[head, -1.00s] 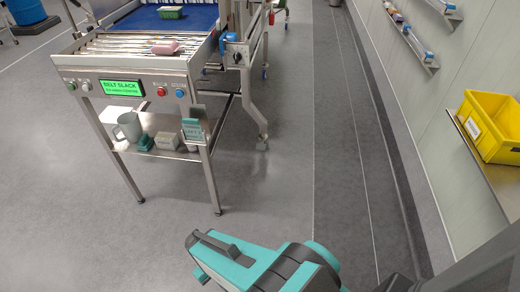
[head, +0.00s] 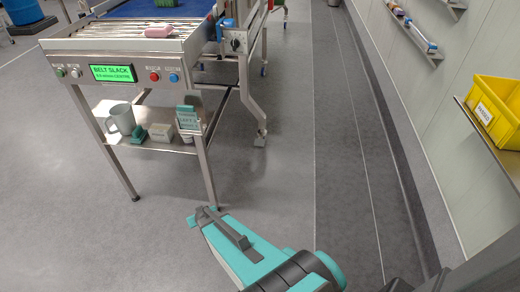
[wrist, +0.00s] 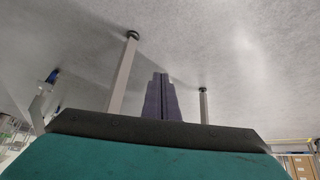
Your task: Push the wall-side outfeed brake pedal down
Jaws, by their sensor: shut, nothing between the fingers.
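A bent steel lever (head: 248,95) hangs on the wall-facing side of the conveyor end. It ends in a small grey foot plate (head: 260,138) just above the floor, which looks like the brake pedal; its exact height is hard to judge. My teal and dark gripper (head: 203,214) is in front of the conveyor's near right leg, left of and nearer to me than the plate, and clearly apart from it. In the wrist view its dark fingers (wrist: 160,97) are together and empty. The wrist view looks upside down, with a lever-like part (wrist: 42,104) at the left.
The conveyor's near right leg (head: 205,170) stands between my gripper and the lever. A low shelf (head: 150,140) holds a mug (head: 121,119) and small items. The floor right of the lever is clear up to the wall, where a yellow bin (head: 490,110) sits on a shelf.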

